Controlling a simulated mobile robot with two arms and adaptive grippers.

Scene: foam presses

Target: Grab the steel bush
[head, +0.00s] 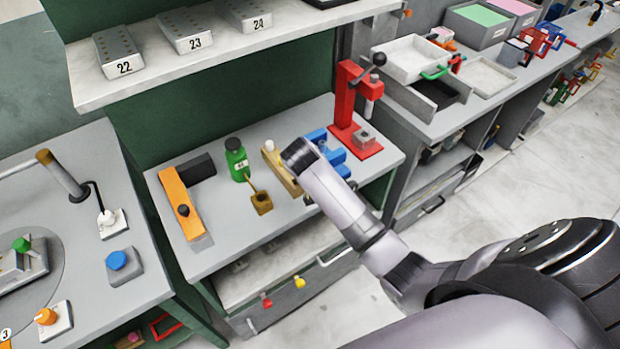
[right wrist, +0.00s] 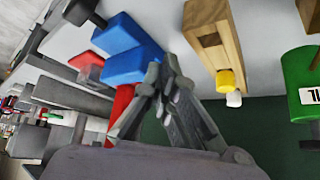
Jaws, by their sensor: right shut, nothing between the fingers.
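I cannot single out the steel bush with certainty. A small grey metal block (head: 367,137) sits on the base of the red press (head: 345,105); no separate bush can be made out on it. My right arm reaches over the bench from the right and hides part of the blue vice (head: 328,148) and wooden block (head: 283,172). In the right wrist view my right gripper (right wrist: 168,75) has its fingertips together, empty, between the blue vice (right wrist: 130,45) and the slotted wooden block (right wrist: 210,38). A dark round knob (right wrist: 82,12) shows beyond the vice. My left gripper is not in view.
A shelf (head: 165,60) with numbered steel blocks overhangs behind. The bench's front left (head: 225,255) is clear.

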